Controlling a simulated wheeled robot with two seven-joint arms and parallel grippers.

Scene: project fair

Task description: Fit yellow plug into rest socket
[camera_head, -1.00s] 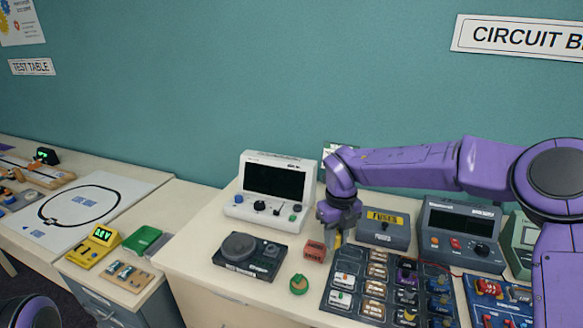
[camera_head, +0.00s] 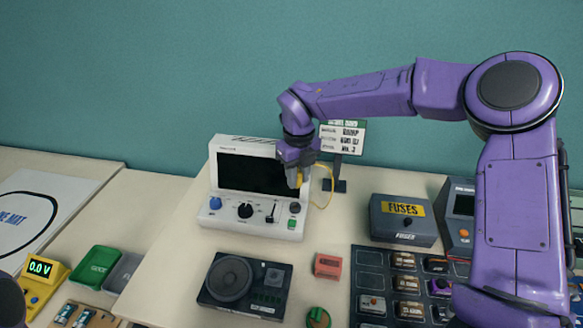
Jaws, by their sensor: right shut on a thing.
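The yellow plug (camera_head: 299,178) is between the fingers of my right gripper (camera_head: 296,178), which is shut on it. The gripper points down in front of the right part of the white instrument (camera_head: 225,213), near its dark screen. A thin yellow cable (camera_head: 331,185) loops to the right of the plug. A small red block (camera_head: 328,265) sits on the table below and to the right of the gripper, clearly apart from the plug. I cannot tell which part is the rest socket. My left gripper is out of view.
A black speaker unit (camera_head: 232,285) and a green round piece (camera_head: 318,318) lie in front. A grey FUSES box (camera_head: 403,232) and a dark component tray (camera_head: 370,262) stand to the right. A sign (camera_head: 343,135) stands behind.

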